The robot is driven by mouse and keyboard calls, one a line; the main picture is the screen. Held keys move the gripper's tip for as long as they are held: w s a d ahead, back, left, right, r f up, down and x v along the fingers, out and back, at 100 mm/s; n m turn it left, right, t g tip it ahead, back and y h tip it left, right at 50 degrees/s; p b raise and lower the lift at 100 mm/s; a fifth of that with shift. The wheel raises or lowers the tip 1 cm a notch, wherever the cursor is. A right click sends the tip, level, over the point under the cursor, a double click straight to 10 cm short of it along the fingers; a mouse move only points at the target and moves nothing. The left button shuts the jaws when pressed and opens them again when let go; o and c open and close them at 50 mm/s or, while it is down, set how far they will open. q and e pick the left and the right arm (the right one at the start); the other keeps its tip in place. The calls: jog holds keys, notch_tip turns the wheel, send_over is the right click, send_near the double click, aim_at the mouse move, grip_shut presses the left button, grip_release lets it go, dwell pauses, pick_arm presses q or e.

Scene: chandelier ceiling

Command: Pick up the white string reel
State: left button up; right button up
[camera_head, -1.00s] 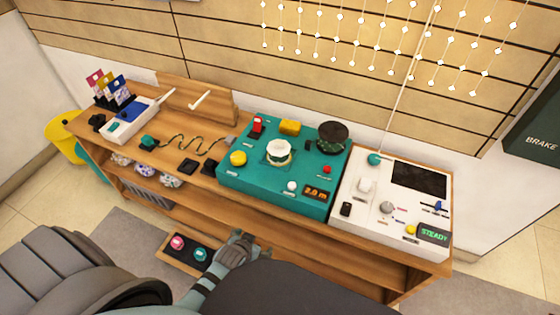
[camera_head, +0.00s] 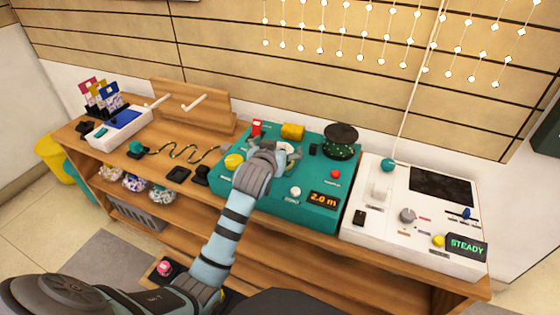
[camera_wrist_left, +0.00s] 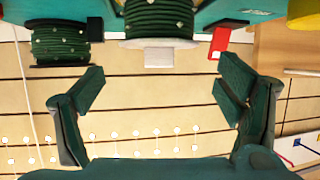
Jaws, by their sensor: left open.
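The white-topped string reel (camera_head: 293,150) sits at the middle of the teal console (camera_head: 262,199), mostly hidden in the head view by my left gripper (camera_head: 266,158). In the left wrist view, a dark green reel wound with white beads (camera_wrist_left: 160,17) is at the top centre, with a pale block (camera_wrist_left: 158,57) at its lower edge. My left gripper also shows there (camera_wrist_left: 160,85), its fingers wide apart with nothing between them. The reel lies beyond the fingertips, and I see no contact. My right gripper is out of view.
A second, black-topped green reel (camera_head: 340,140) stands close on the right. A white console (camera_head: 390,236) adjoins on the right, and a wooden rack (camera_head: 190,105) is behind left.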

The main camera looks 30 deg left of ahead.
pick_arm(q)
jog(key=shift+f+x, duration=0.2)
jog(key=shift+x, duration=0.95)
jog(key=shift+s+r, duration=0.1)
jog(key=shift+s, duration=0.05)
jog(key=shift+c, duration=0.3)
jog(key=c, duration=1.3)
jog(key=shift+c, duration=1.9)
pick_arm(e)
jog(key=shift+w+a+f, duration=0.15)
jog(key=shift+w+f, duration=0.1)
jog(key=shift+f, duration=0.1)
